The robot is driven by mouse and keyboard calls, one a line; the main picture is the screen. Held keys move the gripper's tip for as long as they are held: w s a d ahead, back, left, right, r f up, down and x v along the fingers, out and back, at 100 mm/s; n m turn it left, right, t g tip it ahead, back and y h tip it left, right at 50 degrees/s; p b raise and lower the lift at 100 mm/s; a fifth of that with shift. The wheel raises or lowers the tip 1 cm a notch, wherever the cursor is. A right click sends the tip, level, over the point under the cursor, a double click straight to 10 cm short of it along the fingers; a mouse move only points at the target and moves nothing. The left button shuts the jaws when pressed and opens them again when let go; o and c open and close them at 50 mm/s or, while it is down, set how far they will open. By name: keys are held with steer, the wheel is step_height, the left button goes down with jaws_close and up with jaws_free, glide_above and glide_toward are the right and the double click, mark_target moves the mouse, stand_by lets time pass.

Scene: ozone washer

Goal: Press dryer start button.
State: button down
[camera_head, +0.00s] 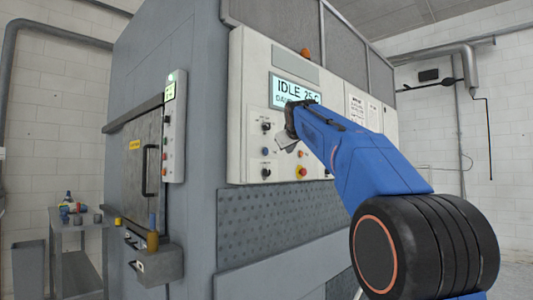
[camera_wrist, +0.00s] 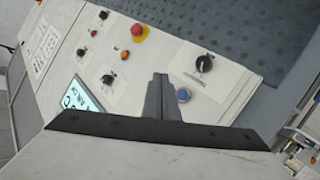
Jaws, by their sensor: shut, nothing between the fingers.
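The grey machine (camera_head: 170,60) has a pale control panel (camera_head: 252,60) with a lit display (camera_head: 293,90) reading "IDLE 25" and more. My gripper (camera_head: 284,141) is in front of this panel, below the display. In the wrist view its fingers (camera_wrist: 161,82) are shut together and empty. A small blue button (camera_wrist: 183,95) shows just right of the fingers; I cannot tell whether they touch the panel. A black knob (camera_wrist: 203,63) is up and right of it. No legible label marks a dryer start button.
A red emergency stop (camera_head: 302,172) sits low on the panel and also shows in the wrist view (camera_wrist: 138,32). Several knobs and small buttons are nearby. A door with a handle (camera_head: 146,170) and a small cart (camera_head: 72,222) are at left.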

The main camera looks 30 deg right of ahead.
mark_target(266, 151)
steer(key=w+a, duration=0.3)
steer(key=w, duration=0.5)
steer(key=shift+w, duration=0.15)
stand_by(2.2)
steer(key=shift+w+a, duration=0.15)
steer(key=shift+w, duration=0.25)
steer(key=shift+w+a, duration=0.15)
steer(key=shift+w, duration=0.3)
stand_by(0.8)
steer(key=shift+s, duration=0.15)
steer(key=shift+s+d, duration=0.3)
steer(key=shift+s, duration=0.4)
